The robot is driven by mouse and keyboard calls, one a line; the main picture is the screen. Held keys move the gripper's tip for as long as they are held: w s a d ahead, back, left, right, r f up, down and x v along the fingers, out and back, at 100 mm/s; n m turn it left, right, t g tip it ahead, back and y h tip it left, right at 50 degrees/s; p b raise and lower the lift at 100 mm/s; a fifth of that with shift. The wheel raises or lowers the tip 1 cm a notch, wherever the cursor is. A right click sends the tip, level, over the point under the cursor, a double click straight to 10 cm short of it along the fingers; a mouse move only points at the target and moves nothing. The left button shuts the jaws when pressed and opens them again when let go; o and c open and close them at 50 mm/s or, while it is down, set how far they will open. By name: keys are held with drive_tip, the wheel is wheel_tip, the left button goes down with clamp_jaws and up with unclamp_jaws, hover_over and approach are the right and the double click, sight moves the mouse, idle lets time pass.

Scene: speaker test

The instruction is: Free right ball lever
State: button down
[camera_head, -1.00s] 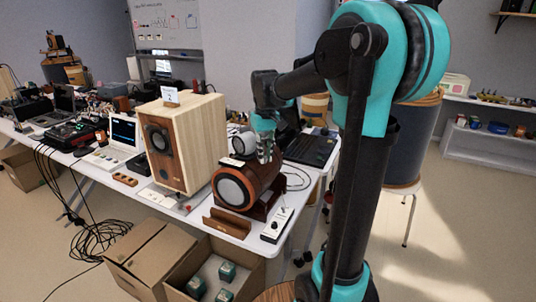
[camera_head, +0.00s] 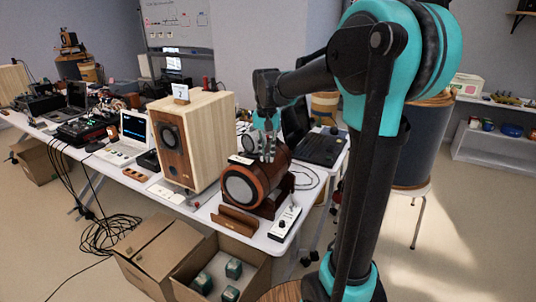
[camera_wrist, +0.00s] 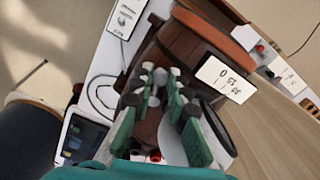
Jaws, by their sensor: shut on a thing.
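A brown wooden drum-shaped speaker (camera_head: 268,176) with a pale round front lies in a dark cradle on the table. My gripper (camera_head: 267,157) is at its top, pointing down. A white plate with angle numbers (camera_wrist: 224,79) sits on the drum beside the fingers.
A tall wooden box speaker (camera_head: 190,140) stands left of the drum.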

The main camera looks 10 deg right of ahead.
sight(267, 155)
idle(0.4)
drive_tip(key=c, duration=1.5)
unclamp_jaws()
drive_tip(key=shift+r, duration=0.1)
wheel_tip(267, 155, up, 12)
drive_tip(key=shift+f, duration=0.1)
drive_tip(key=s+d+f+n+t, duration=0.1)
drive_tip(key=s+d+f, duration=0.2)
drive_tip(key=s+f, duration=0.4)
drive_tip(key=s+d+f+n+t, duration=0.1)
drive_tip(key=s+f, duration=0.5)
drive_tip(key=f, duration=0.6)
drive_tip(key=s+d+f+n+t, duration=0.1)
drive_tip(key=s+d+f+t, duration=0.1)
drive_tip(key=s+d+f, duration=0.2)
drive_tip(key=shift+s+d+f, duration=0.1)
drive_tip(key=shift+s+f, duration=0.5)
drive_tip(key=shift+f, duration=0.45)
drive_tip(key=shift+s+d+f, duration=0.1)
drive_tip(key=shift+s+f, duration=0.55)
drive_tip(key=shift+f, duration=0.45)
drive_tip(key=shift+s+d+f, duration=0.1)
drive_tip(key=shift+s+f, duration=0.5)
drive_tip(key=shift+f, duration=0.45)
